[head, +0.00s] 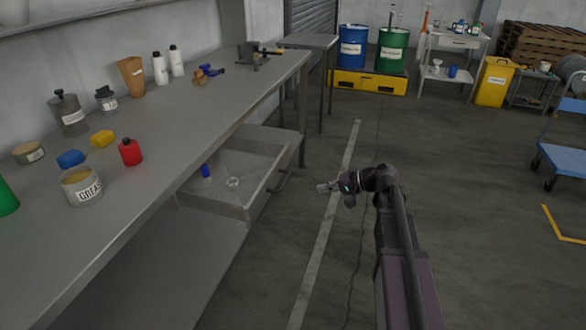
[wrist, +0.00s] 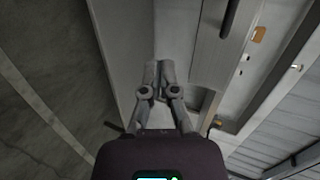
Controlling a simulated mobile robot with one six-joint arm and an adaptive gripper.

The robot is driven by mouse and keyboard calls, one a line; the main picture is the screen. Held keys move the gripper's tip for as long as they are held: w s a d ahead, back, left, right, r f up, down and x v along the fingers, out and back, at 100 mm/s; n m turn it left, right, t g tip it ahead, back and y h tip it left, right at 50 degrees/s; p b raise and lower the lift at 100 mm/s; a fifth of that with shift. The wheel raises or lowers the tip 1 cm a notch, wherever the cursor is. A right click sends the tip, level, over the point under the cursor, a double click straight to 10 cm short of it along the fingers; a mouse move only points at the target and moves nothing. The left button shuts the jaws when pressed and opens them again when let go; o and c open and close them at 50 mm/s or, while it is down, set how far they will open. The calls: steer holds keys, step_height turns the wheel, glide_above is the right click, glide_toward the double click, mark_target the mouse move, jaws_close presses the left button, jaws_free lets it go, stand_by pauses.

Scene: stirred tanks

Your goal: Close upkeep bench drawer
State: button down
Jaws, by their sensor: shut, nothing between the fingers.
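The upkeep bench drawer (head: 245,205) is pulled out below the grey bench top in the head view. Its grey front faces right and carries a bar handle (head: 279,181). A blue item (head: 206,171) and a small pale ring-like item (head: 232,183) lie inside the drawer. My gripper (head: 323,187) is out over the floor, to the right of the handle, with a visible gap between them. In the wrist view my gripper (wrist: 158,70) has its fingers together with nothing between them. Grey panels and a dark bar (wrist: 230,18) show beyond the fingers; I cannot tell which parts they are.
The bench top (head: 170,135) holds a grease tub (head: 82,187), a red bottle (head: 130,152), white bottles and a vise (head: 253,56). A lower shelf (head: 165,260) lies under the drawer. Open floor lies to the right, with drums on a yellow pallet (head: 368,83) behind.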

mark_target(287, 157)
steer(key=w+d+r+m+t+y+b, duration=0.1)
steer(key=w+d+r+t+y+b, duration=0.1)
steer(key=w, duration=0.4)
steer(key=shift+d+r+t+y+b, duration=0.4)
steer(key=shift+d+r+y, duration=0.5)
steer(key=shift+d+y, duration=0.25)
steer(key=shift+a, duration=0.1)
steer(key=x, duration=1.3)
steer(key=shift+w+a+f, duration=0.15)
steer(key=shift+w+a, duration=0.05)
steer(key=shift+a, duration=0.15)
steer(key=shift+w+m, duration=0.15)
steer(key=shift+m, duration=0.15)
